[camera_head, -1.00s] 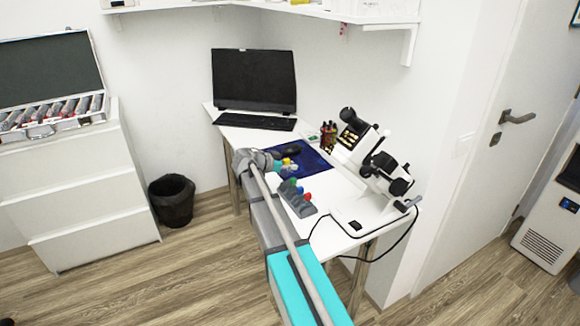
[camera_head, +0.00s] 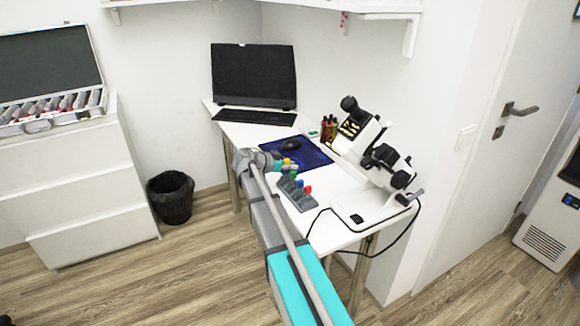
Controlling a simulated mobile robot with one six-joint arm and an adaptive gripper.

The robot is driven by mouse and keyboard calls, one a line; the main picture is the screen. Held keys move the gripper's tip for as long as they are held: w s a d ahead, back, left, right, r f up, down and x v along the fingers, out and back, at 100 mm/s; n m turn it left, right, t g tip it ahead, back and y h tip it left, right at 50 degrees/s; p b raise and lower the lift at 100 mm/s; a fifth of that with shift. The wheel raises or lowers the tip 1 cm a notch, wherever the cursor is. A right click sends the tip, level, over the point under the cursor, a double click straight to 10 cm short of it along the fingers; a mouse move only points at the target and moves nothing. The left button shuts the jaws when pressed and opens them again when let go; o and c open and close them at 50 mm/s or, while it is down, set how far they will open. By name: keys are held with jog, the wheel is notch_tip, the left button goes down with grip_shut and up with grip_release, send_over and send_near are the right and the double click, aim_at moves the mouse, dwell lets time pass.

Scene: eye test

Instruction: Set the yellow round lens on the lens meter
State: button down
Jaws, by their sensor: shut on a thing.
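The yellow round lens (camera_head: 287,161) shows as a small yellow spot at the tip of my gripper (camera_head: 284,166). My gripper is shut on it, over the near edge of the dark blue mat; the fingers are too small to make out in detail. The lens meter (camera_head: 368,150), a white device with black parts, stands on the right side of the white desk. My gripper is to the left of it, apart from it.
A grey rack (camera_head: 297,197) with green, blue and red lenses stands on the desk (camera_head: 335,183) just below my gripper. A mouse (camera_head: 291,145) lies on the mat (camera_head: 312,154). Pen-like items stand left of the lens meter. A black cable hangs at the desk's front.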

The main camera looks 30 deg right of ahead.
jog(key=shift+f+b, duration=0.9)
jog(key=shift+f, duration=0.1)
jog(key=shift+f, duration=0.3)
jog(key=c, duration=0.6)
grip_release()
jog(key=shift+r, duration=0.2)
